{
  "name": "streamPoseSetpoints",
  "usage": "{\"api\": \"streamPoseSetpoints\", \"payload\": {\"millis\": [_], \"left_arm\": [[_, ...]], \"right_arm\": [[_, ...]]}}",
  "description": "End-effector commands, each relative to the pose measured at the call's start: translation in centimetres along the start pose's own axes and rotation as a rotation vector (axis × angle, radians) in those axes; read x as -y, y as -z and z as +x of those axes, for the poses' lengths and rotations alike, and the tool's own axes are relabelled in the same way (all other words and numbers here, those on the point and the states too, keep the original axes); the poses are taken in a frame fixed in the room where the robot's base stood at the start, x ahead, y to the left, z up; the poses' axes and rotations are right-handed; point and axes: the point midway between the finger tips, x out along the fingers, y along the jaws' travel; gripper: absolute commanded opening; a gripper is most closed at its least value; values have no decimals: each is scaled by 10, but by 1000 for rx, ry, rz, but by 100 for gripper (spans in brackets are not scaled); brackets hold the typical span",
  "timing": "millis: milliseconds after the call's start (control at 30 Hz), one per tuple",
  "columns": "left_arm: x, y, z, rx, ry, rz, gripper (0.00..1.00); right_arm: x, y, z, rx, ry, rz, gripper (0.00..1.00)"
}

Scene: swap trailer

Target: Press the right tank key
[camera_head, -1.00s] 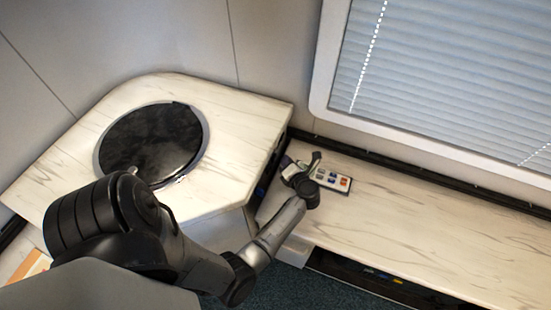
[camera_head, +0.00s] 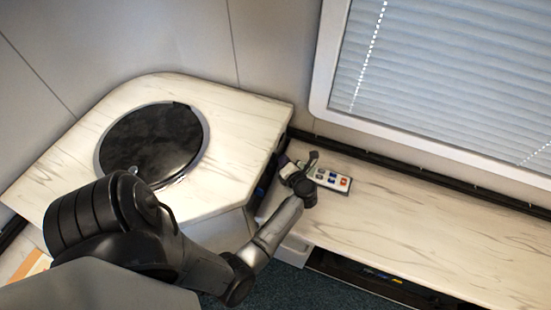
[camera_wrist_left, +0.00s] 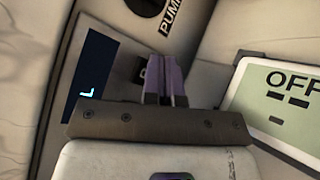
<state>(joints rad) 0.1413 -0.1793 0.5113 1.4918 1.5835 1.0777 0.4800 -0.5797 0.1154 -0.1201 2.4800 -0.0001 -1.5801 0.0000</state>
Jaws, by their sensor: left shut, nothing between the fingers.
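My left gripper (camera_head: 287,164) reaches to the dark control panel (camera_head: 268,174) on the side of the left counter. In the left wrist view its purple fingers (camera_wrist_left: 165,72) are shut and empty, with their tips over the panel face. Just left of the tips a small dark key with a pale mark (camera_wrist_left: 142,72) shows, partly hidden by the fingers. I cannot tell whether it is the right tank key, or whether the tips touch it. A dark blue display (camera_wrist_left: 88,80) with a cyan mark lies further left. My right gripper is not in view.
In the wrist view a black knob with a PUMP label (camera_wrist_left: 171,15) is above, and a pale green OFF screen (camera_wrist_left: 275,100) is at right. A round black lid (camera_head: 150,142) sits in the left counter.

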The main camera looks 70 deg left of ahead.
Motion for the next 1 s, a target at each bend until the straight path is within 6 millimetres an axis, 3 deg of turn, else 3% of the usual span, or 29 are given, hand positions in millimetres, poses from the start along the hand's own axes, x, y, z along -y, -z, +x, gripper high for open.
{"api": "streamPoseSetpoints", "payload": {"millis": [1000], "left_arm": [[-4,5,6,-1,0,0,0]], "right_arm": [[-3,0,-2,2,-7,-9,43]]}}
